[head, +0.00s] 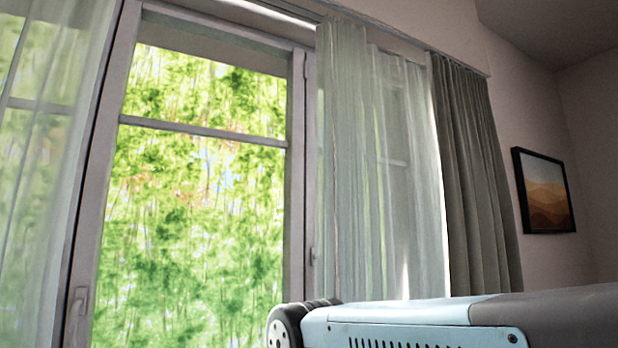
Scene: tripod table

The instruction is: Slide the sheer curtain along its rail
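A sheer whitish curtain (385,180) hangs in soft folds over the right part of the window, its lower end hidden behind my arm. Another sheer curtain (40,150) hangs at the left edge of the picture, with the window showing through it. The rail (400,42) runs along the top of the wall above the curtains. The window between the two sheers is uncovered. My arm shows at the bottom right, but my gripper is not in view.
A grey opaque curtain (475,170) hangs gathered just right of the sheer. The window frame (295,180) has a handle (77,302) at its lower left. A framed picture (544,191) hangs on the right wall. Green foliage shows outside.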

